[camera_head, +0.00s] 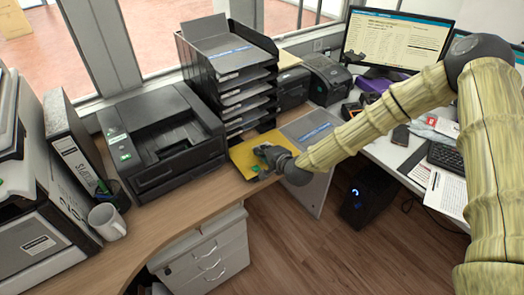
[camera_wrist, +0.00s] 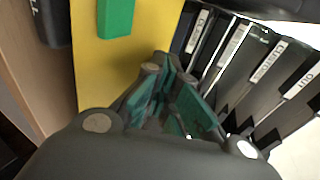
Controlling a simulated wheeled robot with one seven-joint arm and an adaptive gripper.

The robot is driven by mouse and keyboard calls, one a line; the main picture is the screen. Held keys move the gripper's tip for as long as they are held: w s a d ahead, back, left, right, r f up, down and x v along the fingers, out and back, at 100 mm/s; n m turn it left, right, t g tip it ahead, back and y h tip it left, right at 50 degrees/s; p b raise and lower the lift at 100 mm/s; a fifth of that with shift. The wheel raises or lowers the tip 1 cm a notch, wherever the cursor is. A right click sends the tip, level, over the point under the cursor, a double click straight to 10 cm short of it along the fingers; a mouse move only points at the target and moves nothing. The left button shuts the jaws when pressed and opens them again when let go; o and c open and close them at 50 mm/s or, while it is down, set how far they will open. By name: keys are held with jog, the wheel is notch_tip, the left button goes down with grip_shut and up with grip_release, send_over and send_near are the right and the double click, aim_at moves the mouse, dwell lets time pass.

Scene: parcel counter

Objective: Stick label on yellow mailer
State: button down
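The yellow mailer (camera_head: 243,152) lies flat on the wooden counter, in front of the stack of black letter trays. It also fills the upper left of the wrist view (camera_wrist: 95,70). A small green rectangle (camera_wrist: 115,18) lies on the mailer; its green edge also shows beside my gripper in the head view (camera_head: 255,169). I cannot tell whether it is stuck down. My gripper (camera_head: 263,153) is low over the mailer's right part. In the wrist view its teal-padded fingers (camera_wrist: 172,72) come close together at the tips. Whether they touch or hold anything is unclear.
The black letter trays (camera_head: 232,75) rise just behind the mailer. A black printer (camera_head: 160,140) stands to its left. A white mug (camera_head: 107,222) and a pen cup (camera_head: 113,195) are farther left. The counter's front edge is close to the mailer.

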jog(key=c, duration=1.6)
grip_release()
jog(key=shift+f, duration=0.1)
jog(key=shift+o, duration=0.2)
jog(key=shift+s, duration=0.15)
jog(key=shift+p+v, duration=0.7)
jog(key=shift+v, duration=1.9)
jog(key=shift+d, duration=0.1)
notch_tip(320, 180, up, 7)
jog(key=s+p, duration=0.1)
jog(key=p, duration=0.2)
jog(key=shift+s+d, duration=0.2)
jog(key=shift+d, duration=0.3)
